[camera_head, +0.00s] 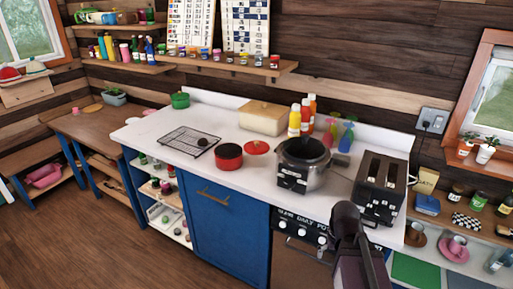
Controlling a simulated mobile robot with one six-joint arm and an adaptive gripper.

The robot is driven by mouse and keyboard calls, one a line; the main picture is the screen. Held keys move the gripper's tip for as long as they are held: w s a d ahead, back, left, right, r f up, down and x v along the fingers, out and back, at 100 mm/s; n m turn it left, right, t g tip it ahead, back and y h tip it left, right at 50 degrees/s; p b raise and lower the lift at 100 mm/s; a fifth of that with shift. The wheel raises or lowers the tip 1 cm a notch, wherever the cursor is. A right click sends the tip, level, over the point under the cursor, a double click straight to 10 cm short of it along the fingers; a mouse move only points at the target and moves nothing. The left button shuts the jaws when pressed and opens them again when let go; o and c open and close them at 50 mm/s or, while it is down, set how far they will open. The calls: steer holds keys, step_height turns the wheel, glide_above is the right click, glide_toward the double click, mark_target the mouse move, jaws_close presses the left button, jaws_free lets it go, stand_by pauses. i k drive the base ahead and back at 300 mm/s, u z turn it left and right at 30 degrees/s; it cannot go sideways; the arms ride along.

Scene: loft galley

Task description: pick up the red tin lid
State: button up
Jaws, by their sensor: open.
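The red tin lid (258,147) is a flat red disc lying on the white counter. It lies just right of and behind a round red tin (229,157) with a dark top, and left of a steel pot. Nothing covers the lid. A dark, rounded part of my arm rises at the bottom, right of centre, in front of the stove and well apart from the lid. No gripper fingers can be made out.
A steel pot (318,177) with a black panel and a black toaster (379,187) stand right of the lid. A wire rack (191,141) lies left. A cream bread box (262,117) and several bottles stand behind. Clear counter (247,178) lies in front of the lid.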

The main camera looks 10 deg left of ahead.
mark_target(254, 146)
steer(key=u, duration=0.7)
steer(key=i, duration=0.75)
steer(key=z, duration=0.25)
